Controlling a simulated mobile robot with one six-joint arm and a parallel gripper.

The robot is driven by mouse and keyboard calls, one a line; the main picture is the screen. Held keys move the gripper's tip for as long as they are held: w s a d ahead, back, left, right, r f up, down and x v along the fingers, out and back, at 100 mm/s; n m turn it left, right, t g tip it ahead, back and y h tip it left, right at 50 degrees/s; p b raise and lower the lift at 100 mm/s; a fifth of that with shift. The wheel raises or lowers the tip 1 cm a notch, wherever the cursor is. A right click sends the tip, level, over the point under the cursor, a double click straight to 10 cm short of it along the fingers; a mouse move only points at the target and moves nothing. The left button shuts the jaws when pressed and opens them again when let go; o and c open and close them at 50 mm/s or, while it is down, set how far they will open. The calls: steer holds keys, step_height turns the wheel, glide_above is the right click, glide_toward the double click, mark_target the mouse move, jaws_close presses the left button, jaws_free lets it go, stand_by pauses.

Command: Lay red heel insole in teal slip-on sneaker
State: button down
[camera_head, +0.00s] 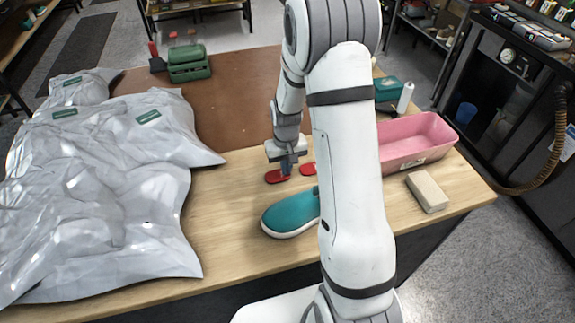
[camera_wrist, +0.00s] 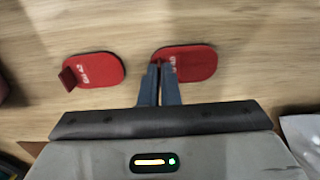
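The teal slip-on sneaker (camera_head: 288,214) with a white sole lies near the table's front edge, partly hidden behind my arm. One red heel insole (camera_head: 277,177) is under my gripper (camera_head: 287,168); it also shows in the wrist view (camera_wrist: 194,64). There my gripper (camera_wrist: 160,72) has its fingers close together, shut on the insole's left edge, where its tab seems to be. The insole is at or very near the table surface. A second red heel insole (camera_wrist: 94,71) with a raised tab lies apart to the left; the head view shows part of it (camera_head: 307,169).
A pink tub (camera_head: 420,140) and a beige block (camera_head: 427,191) stand on the table (camera_head: 225,225) at right. Silvery bags (camera_head: 100,190) cover the left. A green box (camera_head: 189,65) stands at the back on the brown mat (camera_head: 225,95).

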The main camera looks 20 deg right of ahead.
steer(key=shift+f, duration=0.15)
steer(key=c, duration=1.7)
jaws_free()
step_height(320, 180, up, 11)
steer(key=b, duration=0.2)
steer(key=s+r+t, duration=0.1)
steer(key=s+r, duration=0.3)
steer(key=s, duration=0.3)
steer(key=s+a+r+t, duration=0.1)
steer(key=s+r, duration=0.3)
steer(key=s, duration=0.4)
steer(key=s+a+r+t, duration=0.1)
steer(key=s+r, duration=0.3)
steer(key=s, duration=0.3)
steer(key=shift+s+a+t, duration=0.2)
steer(key=shift+t, duration=0.1)
